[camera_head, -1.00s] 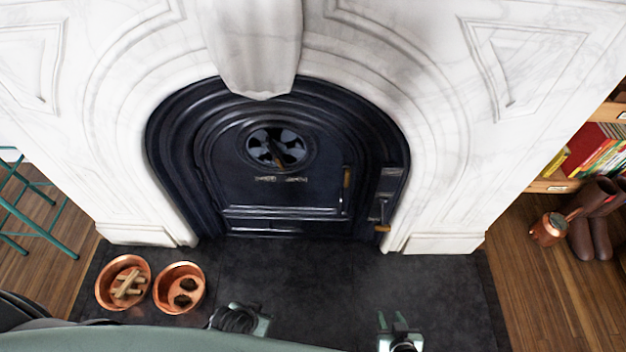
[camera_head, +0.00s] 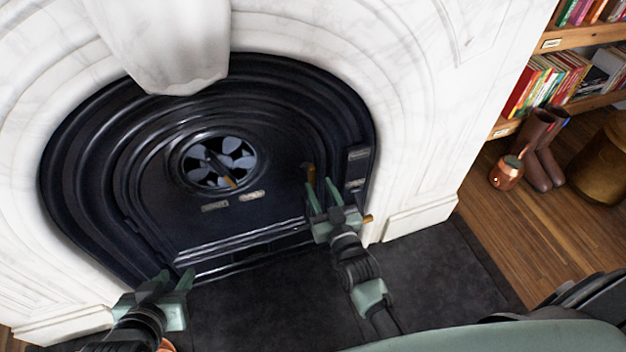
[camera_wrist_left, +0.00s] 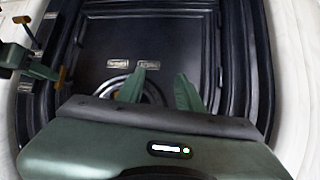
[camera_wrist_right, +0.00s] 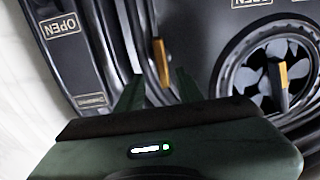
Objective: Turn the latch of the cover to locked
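The black cover (camera_head: 165,205) fills the arched fireplace opening and looks closed. A handle with a wooden grip (camera_head: 310,173) stands at its right side; it also shows in the right wrist view (camera_wrist_right: 161,62). A lever with a wooden tip (camera_head: 368,219), apparently the latch, is mostly hidden behind my right gripper (camera_head: 322,187); it shows in the left wrist view (camera_wrist_left: 24,20). My right gripper is open, its fingers just short of the wooden grip; contact cannot be told. My left gripper (camera_head: 174,278) is open and empty, in front of the cover's lower left.
A round vent (camera_head: 218,162) with its own wooden-tipped lever is on the cover. An OPEN plate (camera_wrist_right: 60,25) is on the frame beside the handle. White marble (camera_head: 415,100) surrounds the cover. The dark hearth (camera_head: 440,265) is clear at right; boots (camera_head: 541,150) stand beyond.

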